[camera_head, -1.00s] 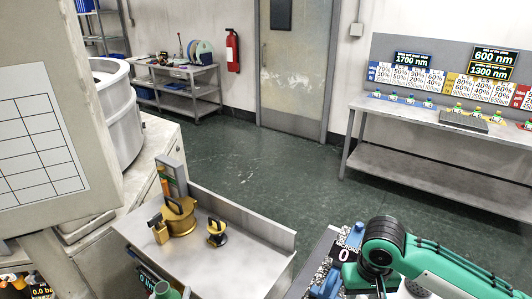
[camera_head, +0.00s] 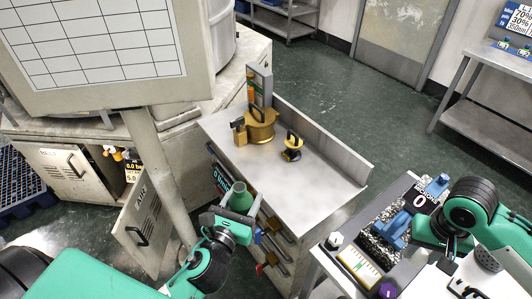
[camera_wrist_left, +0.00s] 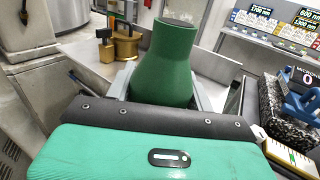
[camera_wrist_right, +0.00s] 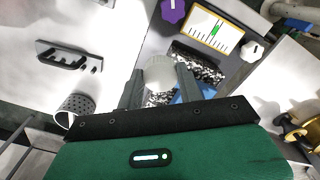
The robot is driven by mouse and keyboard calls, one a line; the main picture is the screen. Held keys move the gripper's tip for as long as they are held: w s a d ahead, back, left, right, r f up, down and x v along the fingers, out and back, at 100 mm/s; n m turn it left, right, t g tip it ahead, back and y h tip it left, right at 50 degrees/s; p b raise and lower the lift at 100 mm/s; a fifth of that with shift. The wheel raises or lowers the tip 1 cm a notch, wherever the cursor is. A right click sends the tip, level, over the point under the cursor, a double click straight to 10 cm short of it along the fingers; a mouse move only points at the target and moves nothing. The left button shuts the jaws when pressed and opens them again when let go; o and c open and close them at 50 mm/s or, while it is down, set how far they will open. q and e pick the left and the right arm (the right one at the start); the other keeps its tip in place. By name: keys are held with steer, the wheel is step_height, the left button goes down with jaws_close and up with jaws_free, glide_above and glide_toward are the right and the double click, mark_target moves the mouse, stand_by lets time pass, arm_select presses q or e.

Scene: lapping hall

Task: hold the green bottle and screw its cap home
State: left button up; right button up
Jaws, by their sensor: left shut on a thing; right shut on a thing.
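The green bottle (camera_head: 240,197) stands upright in my left gripper (camera_head: 232,214), beside the front of the steel bench. In the left wrist view the bottle (camera_wrist_left: 167,62) fills the space between the fingers; its top looks dark and no cap shows on it. My right gripper (camera_wrist_right: 160,88) is shut on a pale, round piece, apparently the cap (camera_wrist_right: 160,71), over the side table, well apart from the bottle. In the head view the right gripper's fingertips and the cap are hidden or too unclear to make out.
The steel bench (camera_head: 285,185) carries a brass pot (camera_head: 260,128) and a smaller black-and-brass piece (camera_head: 292,148). Below my right arm are a speckled block (camera_head: 377,250) with blue fixtures, a yellow-framed gauge (camera_head: 358,267) and a purple knob (camera_head: 387,290). An open cabinet door (camera_head: 143,232) stands left of the bottle.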

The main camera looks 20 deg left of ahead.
arm_select(q)
steer(key=w+d+m+g+h, duration=0.2)
steer(key=w+d+m+h, duration=0.1)
steer(key=d, duration=0.4)
steer(key=w+d+r+m+g+h, duration=0.1)
steer(key=w+d+m+h, duration=0.3)
steer(key=d+h, duration=0.4)
steer(key=shift+d+m+g+h, duration=0.3)
steer(key=shift+m+g, duration=0.2)
steer(key=shift+g, duration=0.1)
steer(key=shift+w+r, duration=0.1)
steer(key=shift+r, duration=0.05)
arm_select(e)
steer(key=w+a+r, duration=0.2)
steer(key=a+r, duration=0.3)
steer(key=a, duration=0.4)
steer(key=w+a+r, duration=0.2)
steer(key=a+r, duration=0.4)
steer(key=a, duration=0.3)
steer(key=w+a+r+n, duration=0.1)
steer(key=w+a+r, duration=0.1)
steer(key=a+r, duration=0.3)
steer(key=a, duration=0.4)
steer(key=shift+a+r, duration=0.35)
steer(key=shift+r, duration=0.05)
steer(key=shift+f, duration=2.05)
